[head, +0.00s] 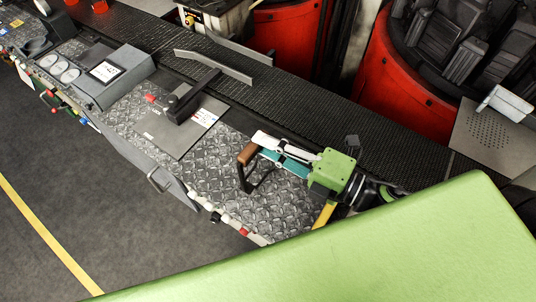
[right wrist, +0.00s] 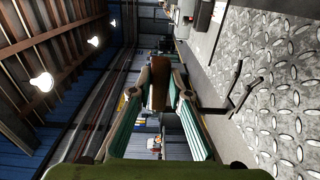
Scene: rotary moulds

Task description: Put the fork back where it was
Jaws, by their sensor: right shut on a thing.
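The fork has a brown handle (head: 247,153) and a dark metal part (head: 245,180). My right gripper (head: 259,146) comes in from the right with its fingers pointing left and is shut on the brown handle. In the right wrist view the brown handle (right wrist: 160,85) stands between the two fingertips, and the dark bent prongs (right wrist: 243,95) reach right over the patterned metal plate. The fork appears over the diamond-plate worktop (head: 225,150); whether it touches the plate I cannot tell. My left gripper is not in view.
A grey plate with a black lever (head: 185,105) lies left of the fork. A grey box with a display (head: 112,75) stands farther left. A black conveyor belt (head: 310,110) runs behind, with red rotary moulds (head: 395,90) beyond. The worktop's front edge (head: 200,200) has fittings.

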